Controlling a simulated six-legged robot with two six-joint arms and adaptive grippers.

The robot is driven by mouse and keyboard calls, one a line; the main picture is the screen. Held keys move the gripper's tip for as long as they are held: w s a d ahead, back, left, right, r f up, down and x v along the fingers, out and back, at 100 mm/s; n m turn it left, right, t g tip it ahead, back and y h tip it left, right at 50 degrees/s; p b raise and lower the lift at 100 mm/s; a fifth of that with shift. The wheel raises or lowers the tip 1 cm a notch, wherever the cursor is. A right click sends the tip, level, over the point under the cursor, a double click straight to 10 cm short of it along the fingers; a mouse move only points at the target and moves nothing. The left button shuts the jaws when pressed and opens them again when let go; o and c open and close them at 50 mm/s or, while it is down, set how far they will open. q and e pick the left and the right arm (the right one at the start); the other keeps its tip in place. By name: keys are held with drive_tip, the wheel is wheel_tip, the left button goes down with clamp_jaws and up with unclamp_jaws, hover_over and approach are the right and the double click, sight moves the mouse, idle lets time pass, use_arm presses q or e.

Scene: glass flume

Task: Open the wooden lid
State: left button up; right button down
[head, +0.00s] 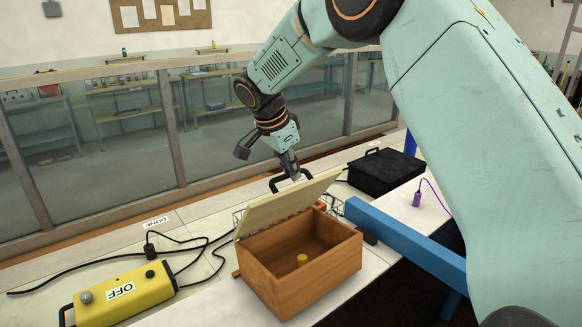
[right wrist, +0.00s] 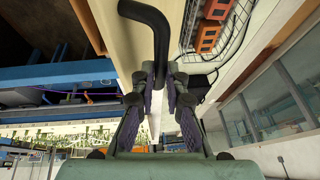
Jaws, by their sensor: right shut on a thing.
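A black handle (head: 275,185) sits at the lid's upper edge. My right gripper (head: 290,172) is at this handle. In the right wrist view, the fingers (right wrist: 160,92) are closed around the lower part of the black handle (right wrist: 150,22). My left gripper is not in view.
A yellow control box (head: 122,296) with an OFF label and black cables lies left of the wooden box. A black case (head: 385,172) sits behind right, near a blue beam (head: 405,240). A wire basket (head: 333,204) is behind the lid. Glass panels (head: 110,150) stand at the back.

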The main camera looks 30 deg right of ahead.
drive_tip(key=shift+s+f, duration=0.15)
drive_tip(key=shift+f, duration=0.1)
idle(0.3)
drive_tip(key=c, duration=1.7)
unclamp_jaws()
drive_tip(key=o, duration=0.3)
drive_tip(key=shift+w, duration=0.35)
drive_tip(key=shift+o, duration=0.2)
drive_tip(key=shift+s, duration=0.1)
drive_tip(key=shift+s+r, duration=0.1)
drive_tip(key=shift+r, duration=0.15)
drive_tip(key=shift+a+r, duration=0.15)
drive_tip(key=shift+r, duration=0.15)
drive_tip(key=v, duration=1.1)
